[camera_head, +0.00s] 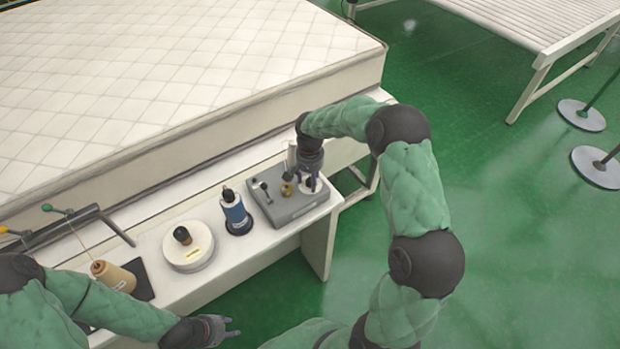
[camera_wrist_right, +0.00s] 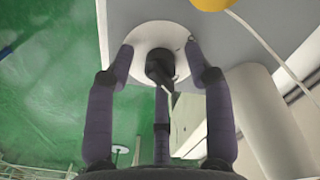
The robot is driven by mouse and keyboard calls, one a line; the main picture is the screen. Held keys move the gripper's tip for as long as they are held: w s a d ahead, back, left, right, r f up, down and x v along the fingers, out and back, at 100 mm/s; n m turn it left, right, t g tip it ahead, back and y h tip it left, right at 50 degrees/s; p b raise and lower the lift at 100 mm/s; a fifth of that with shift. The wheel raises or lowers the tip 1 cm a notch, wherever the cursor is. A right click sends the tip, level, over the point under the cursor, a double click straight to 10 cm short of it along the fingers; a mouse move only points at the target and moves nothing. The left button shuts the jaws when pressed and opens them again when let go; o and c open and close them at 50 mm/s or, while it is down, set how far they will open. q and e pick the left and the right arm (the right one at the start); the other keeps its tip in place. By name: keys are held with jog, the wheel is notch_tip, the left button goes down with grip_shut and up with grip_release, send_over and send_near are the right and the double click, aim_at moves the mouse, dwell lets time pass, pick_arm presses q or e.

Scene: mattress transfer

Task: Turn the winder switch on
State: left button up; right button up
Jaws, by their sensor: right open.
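The winder's grey box (camera_head: 292,217) sits at the right end of the white table, with small fittings on top. My right gripper (camera_head: 308,184) is above the box's right side, pointing down. In the right wrist view its spread fingers (camera_wrist_right: 157,52) surround a black switch knob (camera_wrist_right: 160,66) on a round white plate (camera_wrist_right: 178,38). The knob stands between the fingers, and I cannot tell whether any finger touches it. In the head view the gripper partly hides the plate. My left gripper (camera_head: 222,328) is open and empty, beyond the table's front edge.
A blue-and-black bottle-shaped item (camera_head: 235,213), a round white device (camera_head: 188,247) and a tan thread cone (camera_head: 115,277) stand on the table (camera_head: 215,275). A quilted mattress (camera_head: 170,75) lies behind.

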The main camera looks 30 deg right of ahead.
aim_at(310, 178)
notch_tip(310, 178, up, 12)
dwell(0.6)
dwell(0.4)
